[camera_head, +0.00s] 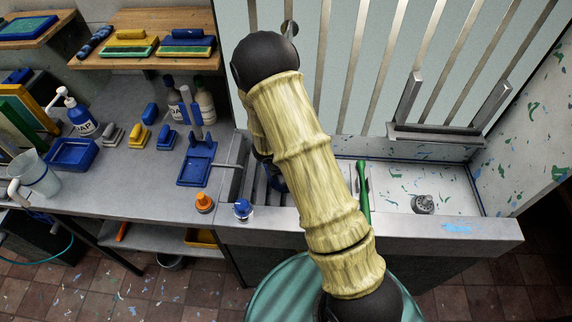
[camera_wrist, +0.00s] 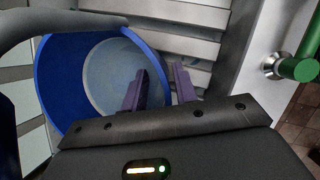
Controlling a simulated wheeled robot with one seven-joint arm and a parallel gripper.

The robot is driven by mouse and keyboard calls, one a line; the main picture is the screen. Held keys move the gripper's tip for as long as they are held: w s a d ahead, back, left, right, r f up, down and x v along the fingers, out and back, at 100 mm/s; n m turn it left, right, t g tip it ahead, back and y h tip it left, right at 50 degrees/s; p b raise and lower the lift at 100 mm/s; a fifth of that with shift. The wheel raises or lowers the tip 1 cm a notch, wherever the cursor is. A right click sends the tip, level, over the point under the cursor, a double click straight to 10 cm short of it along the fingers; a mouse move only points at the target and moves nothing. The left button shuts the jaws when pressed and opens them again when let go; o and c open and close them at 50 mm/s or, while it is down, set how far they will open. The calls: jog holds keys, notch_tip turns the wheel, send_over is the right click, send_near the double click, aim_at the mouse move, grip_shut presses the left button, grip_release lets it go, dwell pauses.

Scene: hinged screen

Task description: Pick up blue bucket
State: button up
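The blue bucket (camera_wrist: 62,95) shows large in the wrist view, its round open mouth facing the camera. A small blue part of it (camera_head: 269,174) shows in the head view behind my arm, over the slatted part of the sink. My gripper (camera_wrist: 158,84) has two purple fingers spread apart with a gap between them. The left finger lies over the bucket's inside and the right one is beyond its right rim. The rim appears to run between them; contact cannot be told. In the head view my arm hides the gripper and most of the bucket.
A green handle (camera_head: 363,192) stands at the sink right of my arm. The bench on the left holds a blue tray (camera_head: 196,164), a soap bottle (camera_head: 78,114) and a jug (camera_head: 35,174). Orange (camera_head: 204,203) and blue-white (camera_head: 242,210) caps sit near the front edge.

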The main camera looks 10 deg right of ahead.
grip_shut()
jog(key=shift+r, duration=0.1)
dwell(1.2)
